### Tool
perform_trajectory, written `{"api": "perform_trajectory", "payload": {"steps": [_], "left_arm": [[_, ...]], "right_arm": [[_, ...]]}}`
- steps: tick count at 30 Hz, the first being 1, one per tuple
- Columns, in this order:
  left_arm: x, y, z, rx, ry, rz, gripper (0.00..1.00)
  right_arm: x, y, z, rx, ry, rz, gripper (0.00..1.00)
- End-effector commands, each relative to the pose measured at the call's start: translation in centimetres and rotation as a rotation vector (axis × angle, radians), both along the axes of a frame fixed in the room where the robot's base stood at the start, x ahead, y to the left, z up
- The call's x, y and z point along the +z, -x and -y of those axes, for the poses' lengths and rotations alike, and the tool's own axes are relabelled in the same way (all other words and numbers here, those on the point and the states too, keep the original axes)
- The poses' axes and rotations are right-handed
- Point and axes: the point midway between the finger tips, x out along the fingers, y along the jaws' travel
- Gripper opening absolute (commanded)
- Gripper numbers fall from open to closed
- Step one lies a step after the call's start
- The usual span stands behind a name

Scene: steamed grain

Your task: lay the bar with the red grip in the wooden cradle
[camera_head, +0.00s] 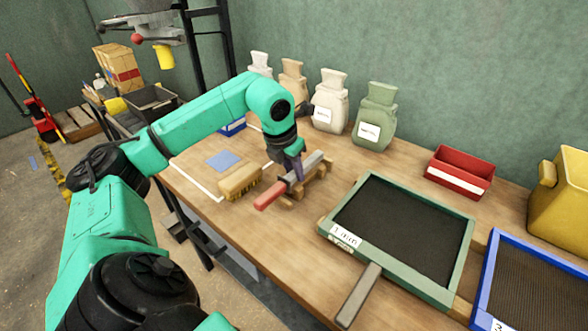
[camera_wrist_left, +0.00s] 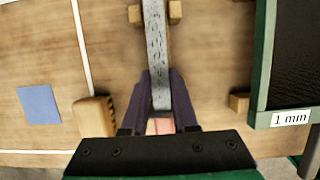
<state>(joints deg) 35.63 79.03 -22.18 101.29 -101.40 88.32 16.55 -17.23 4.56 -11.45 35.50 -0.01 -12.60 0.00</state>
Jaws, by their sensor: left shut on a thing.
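The bar (camera_head: 312,160) is grey metal with a red grip (camera_head: 270,196) at its near end. My left gripper (camera_head: 294,172) is shut on the bar, close to the grip. In the left wrist view its fingers (camera_wrist_left: 163,100) are on both sides of the bar (camera_wrist_left: 156,55), with a little of the red grip (camera_wrist_left: 164,126) below. The wooden cradle (camera_head: 318,178) is under and beside the bar. Two wooden posts (camera_wrist_left: 175,12) flank the bar's far part. I cannot tell whether the bar rests on the cradle. My right gripper is not in view.
A wooden brush (camera_head: 240,180) lies left of the bar, near a blue square (camera_head: 222,160). A green-framed sieve (camera_head: 449,290) lies to the right, then a blue-framed one (camera_head: 481,290). A red bin (camera_head: 459,173) and several sacks (camera_head: 375,118) stand at the back.

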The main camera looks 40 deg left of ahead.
Motion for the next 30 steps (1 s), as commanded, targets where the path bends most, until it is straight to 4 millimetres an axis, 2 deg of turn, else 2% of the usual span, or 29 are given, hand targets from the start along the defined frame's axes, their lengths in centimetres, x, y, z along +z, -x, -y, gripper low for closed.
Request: {"api": "perform_trajectory", "payload": {"steps": [30], "left_arm": [[-1.2, 0.0, 0.0, 0.0, 0.0, 0.001, 0.0]], "right_arm": [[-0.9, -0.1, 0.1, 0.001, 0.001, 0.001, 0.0]]}}
